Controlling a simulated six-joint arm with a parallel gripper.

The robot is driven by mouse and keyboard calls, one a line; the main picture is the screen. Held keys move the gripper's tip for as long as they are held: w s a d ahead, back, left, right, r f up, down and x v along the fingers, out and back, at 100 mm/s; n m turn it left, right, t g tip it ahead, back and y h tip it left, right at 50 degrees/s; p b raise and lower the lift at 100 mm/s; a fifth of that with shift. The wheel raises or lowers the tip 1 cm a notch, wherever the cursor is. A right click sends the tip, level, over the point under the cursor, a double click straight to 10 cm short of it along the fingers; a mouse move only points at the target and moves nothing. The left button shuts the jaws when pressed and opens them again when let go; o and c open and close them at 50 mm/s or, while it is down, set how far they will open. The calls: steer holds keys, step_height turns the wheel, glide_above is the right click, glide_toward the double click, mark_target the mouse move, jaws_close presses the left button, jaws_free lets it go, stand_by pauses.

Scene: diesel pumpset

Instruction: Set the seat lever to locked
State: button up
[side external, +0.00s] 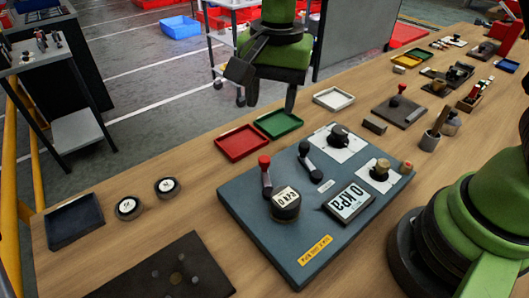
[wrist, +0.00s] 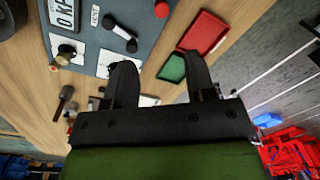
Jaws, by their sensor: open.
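A blue-grey panel (side external: 255,225) lies on the wooden bench and bears two levers. One lever has a red knob (side external: 264,163) and stands near the panel's left side; its knob shows in the wrist view (wrist: 161,9). The other lever has a black knob (side external: 305,148) and leans near the panel's back edge; it also shows in the wrist view (wrist: 122,31). I cannot read which is the seat lever or its marked positions. My gripper (side external: 271,103) is open and empty, above the bench behind the panel, apart from both levers. Its fingers also show in the wrist view (wrist: 158,62).
The panel also carries a round gauge (side external: 286,205), a 0 kPa display (side external: 349,203), a black knob (side external: 338,136) and a brass fitting (side external: 380,171). Red (side external: 242,142) and green (side external: 278,124) trays lie behind it. A dark tray (side external: 75,221) and two round discs sit left.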

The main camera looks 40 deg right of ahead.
mark_target(264, 158)
steer(key=shift+m, duration=0.3)
steer(key=f, duration=0.8)
steer(key=a+f, duration=0.1)
steer(key=f, duration=0.3)
steer(key=shift+w+f, duration=0.3)
steer(key=c, duration=0.9)
